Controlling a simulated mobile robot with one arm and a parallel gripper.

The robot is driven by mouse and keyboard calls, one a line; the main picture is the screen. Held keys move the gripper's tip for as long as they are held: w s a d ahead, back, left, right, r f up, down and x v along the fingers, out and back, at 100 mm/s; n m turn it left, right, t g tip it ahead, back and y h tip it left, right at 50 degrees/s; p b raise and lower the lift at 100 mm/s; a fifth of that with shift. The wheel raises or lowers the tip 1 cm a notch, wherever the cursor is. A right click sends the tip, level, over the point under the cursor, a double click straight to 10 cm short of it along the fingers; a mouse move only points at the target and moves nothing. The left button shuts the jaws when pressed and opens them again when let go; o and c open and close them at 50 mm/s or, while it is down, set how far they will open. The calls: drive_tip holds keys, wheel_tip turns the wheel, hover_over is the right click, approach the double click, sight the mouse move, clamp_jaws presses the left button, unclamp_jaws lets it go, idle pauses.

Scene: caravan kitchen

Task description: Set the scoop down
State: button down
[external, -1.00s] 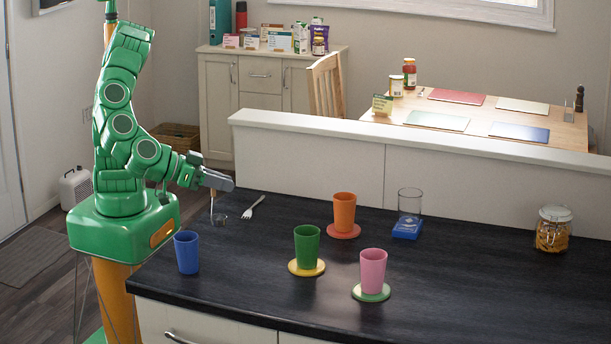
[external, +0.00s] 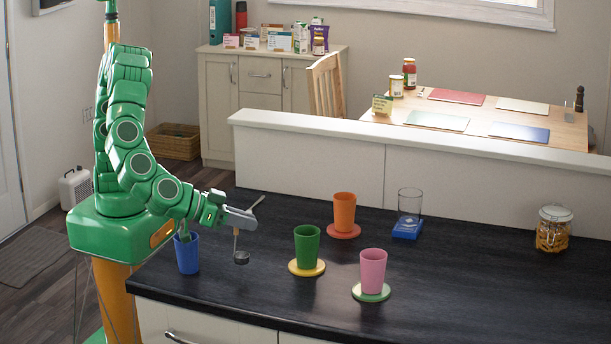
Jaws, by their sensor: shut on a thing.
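The scoop (external: 241,257) has a small dark metal bowl and a thin light handle. It hangs upright, bowl down, from my gripper (external: 238,218), which is shut on the top of its handle. The bowl is low over the dark counter's left part, right of the blue cup (external: 188,256) and left of the green cup (external: 307,247). I cannot tell whether the bowl touches the counter. A fork (external: 259,200) lies behind my gripper and is partly hidden by it.
The green cup stands on a yellow coaster (external: 307,270). A pasta jar (external: 553,229) is at far right. The front-middle counter (external: 270,295) is clear.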

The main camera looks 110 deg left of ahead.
sight(245, 262)
drive_tip(key=shift+w+d+f, duration=0.1)
drive_tip(key=shift+w+f, duration=0.2)
drive_tip(key=shift+f, duration=1.6)
drive_tip(key=shift+f, duration=0.15)
drive_tip(key=c, duration=1.1)
unclamp_jaws()
drive_tip(key=shift+s+d+r, duration=0.15)
drive_tip(key=shift+s+r, duration=0.05)
drive_tip(key=shift+r, duration=0.05)
drive_tip(key=v, duration=1.1)
drive_tip(key=shift+s, duration=0.25)
drive_tip(key=shift+r, duration=0.2)
